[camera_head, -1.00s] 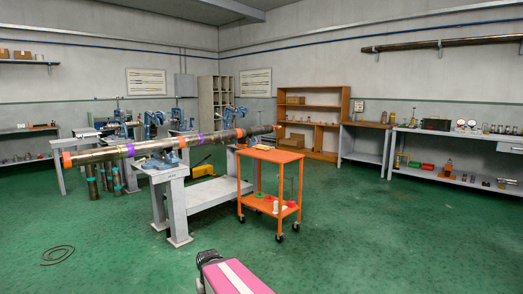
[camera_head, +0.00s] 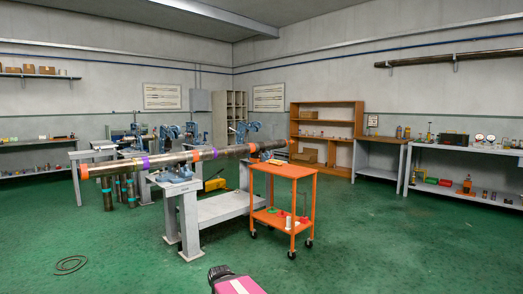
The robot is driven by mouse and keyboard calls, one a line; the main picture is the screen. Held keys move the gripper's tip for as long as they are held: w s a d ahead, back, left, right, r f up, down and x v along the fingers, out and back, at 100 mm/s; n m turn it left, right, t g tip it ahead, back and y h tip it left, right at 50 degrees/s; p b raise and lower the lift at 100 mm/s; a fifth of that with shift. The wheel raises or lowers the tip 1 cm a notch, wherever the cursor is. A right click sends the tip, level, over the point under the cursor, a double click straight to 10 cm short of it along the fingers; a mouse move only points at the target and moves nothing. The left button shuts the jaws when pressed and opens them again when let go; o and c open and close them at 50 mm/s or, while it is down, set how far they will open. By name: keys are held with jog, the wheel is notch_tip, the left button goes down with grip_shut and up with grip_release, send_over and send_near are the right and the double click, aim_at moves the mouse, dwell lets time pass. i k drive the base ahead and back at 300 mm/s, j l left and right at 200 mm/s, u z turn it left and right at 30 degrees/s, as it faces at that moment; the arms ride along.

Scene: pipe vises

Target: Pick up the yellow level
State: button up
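A small yellow item (camera_head: 275,162) lies on the top of the orange cart (camera_head: 284,172). It may be the yellow level, but it is too small to tell. A larger yellow object (camera_head: 215,184) is on the floor behind the pipe bench, partly hidden; I cannot tell what it is. My gripper is not clearly in view. Only a pink and black part, which seems to be mine, shows at the bottom edge, well short of the cart.
A long pipe (camera_head: 130,164) rests in blue vises on grey benches (camera_head: 190,222), left of the cart. A coil (camera_head: 71,265) lies on the floor at left. Shelves (camera_head: 325,117) and a grey workbench (camera_head: 468,148) line the back and right. The green floor is open at front and right.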

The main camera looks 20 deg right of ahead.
aim_at(275, 163)
jog(key=i+l, duration=0.6)
jog(key=i, duration=0.15)
jog(key=i+l, duration=0.6)
jog(key=i, duration=0.15)
